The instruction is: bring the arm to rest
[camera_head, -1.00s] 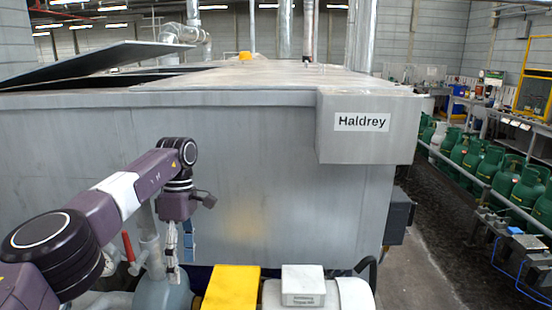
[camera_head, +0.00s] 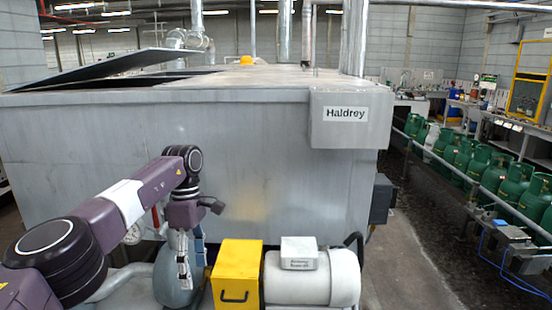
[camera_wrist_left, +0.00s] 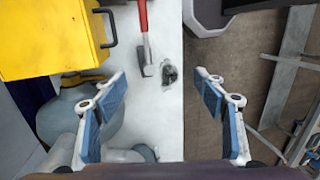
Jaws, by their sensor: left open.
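My left arm comes in from the left in the head view, bent at the elbow. My left gripper (camera_head: 188,262) points down in front of the large metal tank, near the yellow box. In the left wrist view the left gripper (camera_wrist_left: 168,112) has its two blue-padded fingers spread wide apart, with nothing between the pads. Beneath it are a white surface (camera_wrist_left: 160,50) and a hammer with a red handle (camera_wrist_left: 145,38). My right gripper is not in either view.
The grey tank (camera_head: 120,130) marked Haldrey fills the middle. A yellow box (camera_head: 237,262) and a white motor-like unit (camera_head: 310,280) stand close right of the gripper. A rounded grey vessel (camera_head: 170,285) is behind it. Green cylinders (camera_head: 480,160) line a conveyor at right.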

